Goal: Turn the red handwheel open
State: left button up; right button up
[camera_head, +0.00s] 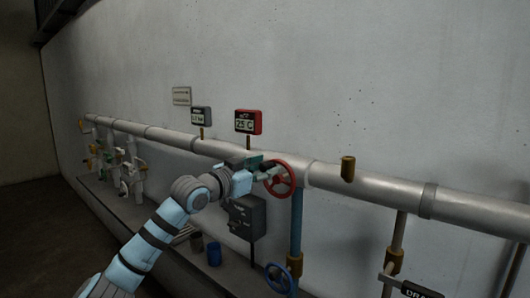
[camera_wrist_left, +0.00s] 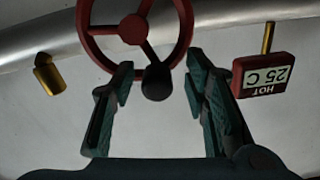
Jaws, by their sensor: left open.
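The red handwheel (camera_head: 281,178) stands on the large grey pipe, right of the middle in the head view. It also shows at the top of the left wrist view (camera_wrist_left: 133,29), with spokes, a hub and a dark knob (camera_wrist_left: 157,82) on its lower rim. My left gripper (camera_head: 266,172) reaches the wheel's left side. In the left wrist view its two fingers (camera_wrist_left: 158,88) are apart, and the dark knob appears between their tips. I cannot tell whether either finger touches it. My right gripper is in neither view.
The grey pipe (camera_head: 385,187) runs along the wall. A red gauge reading 25 C (camera_head: 248,122) and a grey gauge (camera_head: 201,116) stand above it. A blue handwheel (camera_head: 281,279) sits below, near a dark box (camera_head: 247,217). A brass fitting (camera_head: 347,168) is at right.

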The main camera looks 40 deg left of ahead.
pick_arm(q)
jog(key=shift+w+d+f, duration=0.1)
jog(key=shift+w, duration=0.25)
jog(key=shift+s, duration=0.1)
grip_shut()
jog(key=shift+a+f+n, duration=0.15)
jog(key=shift+a+n, duration=0.2)
jog(key=shift+n, duration=0.55)
jog(key=n, duration=0.3)
jog(key=shift+a+f, duration=0.35)
jog(key=shift+a, duration=0.05)
grip_release()
